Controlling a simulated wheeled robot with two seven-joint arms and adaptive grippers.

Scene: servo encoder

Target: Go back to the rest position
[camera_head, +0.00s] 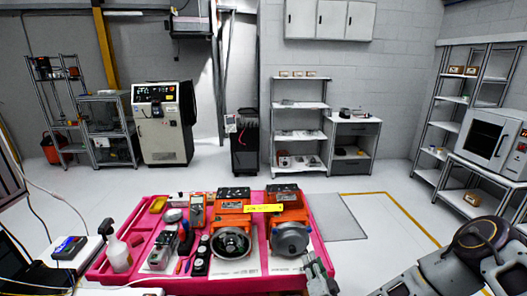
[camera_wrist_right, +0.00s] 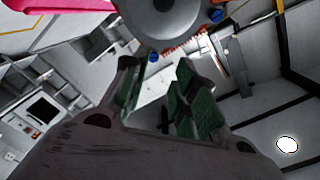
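My right gripper (camera_head: 316,270) is at the front right corner of the pink tray (camera_head: 325,232), close to the right-hand servo motor. In the right wrist view its two green-padded fingers (camera_wrist_right: 158,80) are apart with nothing between them. Two orange servo motors with round grey faces lie on the tray, the left one (camera_head: 232,243) and the right one (camera_head: 291,238). A round grey motor face (camera_wrist_right: 160,18) shows just beyond the fingertips in the wrist view; I cannot tell whether they touch. My left gripper is not in view.
The tray also holds a multimeter (camera_head: 197,210), hand tools and a spray bottle (camera_head: 117,254) at its left edge. The floor right of the tray is free, with a grey mat (camera_head: 340,218). Shelves and an oven (camera_head: 490,138) stand farther right.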

